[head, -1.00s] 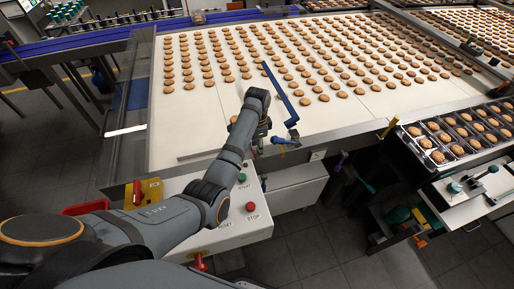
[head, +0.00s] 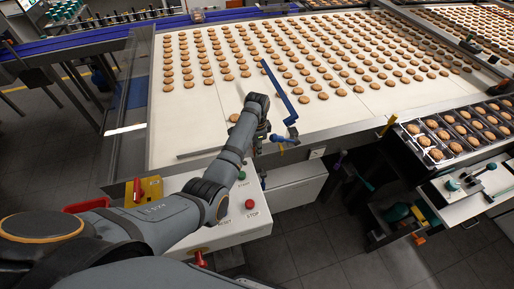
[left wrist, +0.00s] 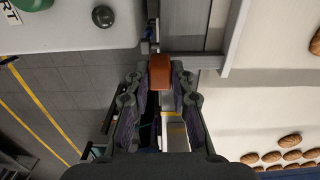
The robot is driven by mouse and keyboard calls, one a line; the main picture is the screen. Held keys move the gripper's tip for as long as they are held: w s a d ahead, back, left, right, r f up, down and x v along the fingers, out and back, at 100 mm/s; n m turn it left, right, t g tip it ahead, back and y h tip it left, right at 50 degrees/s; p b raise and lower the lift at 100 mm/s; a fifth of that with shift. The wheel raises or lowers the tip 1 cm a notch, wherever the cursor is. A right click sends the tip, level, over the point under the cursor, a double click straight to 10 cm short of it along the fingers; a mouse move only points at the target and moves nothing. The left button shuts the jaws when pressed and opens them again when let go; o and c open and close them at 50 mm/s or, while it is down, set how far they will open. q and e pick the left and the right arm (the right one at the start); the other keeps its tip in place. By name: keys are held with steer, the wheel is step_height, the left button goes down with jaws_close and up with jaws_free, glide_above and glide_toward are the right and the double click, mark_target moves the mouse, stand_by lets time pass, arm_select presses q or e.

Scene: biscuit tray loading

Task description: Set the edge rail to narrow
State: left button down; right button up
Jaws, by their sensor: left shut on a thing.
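The edge rail (head: 278,90) is a thin blue bar slanting over the near part of the white belt, right of my left arm. A short blue and yellow lever (head: 279,138) sits at the belt's front edge below it. My left gripper (head: 262,137) is beside this lever, partly hidden behind its own wrist. In the left wrist view my left gripper (left wrist: 160,80) is shut on an orange-brown handle (left wrist: 160,70), which sits between the fingertips. Whether this handle belongs to the rail is hard to tell. My right gripper does not show.
Biscuits in rows cover the belt (head: 200,135). Below the arm is a control panel (head: 190,240) with a green button (head: 241,176) and a red button (head: 250,204). A loaded biscuit tray (head: 436,153) is at the right.

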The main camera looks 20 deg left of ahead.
arm_select(q)
steer(key=w+a+b, duration=0.2)
steer(key=w, duration=0.1)
steer(key=w+a+b, duration=0.1)
steer(key=shift+w+f, duration=0.1)
steer(key=shift+w, duration=0.25)
steer(key=c, duration=1.2)
jaws_free()
steer(key=shift+o, duration=0.2)
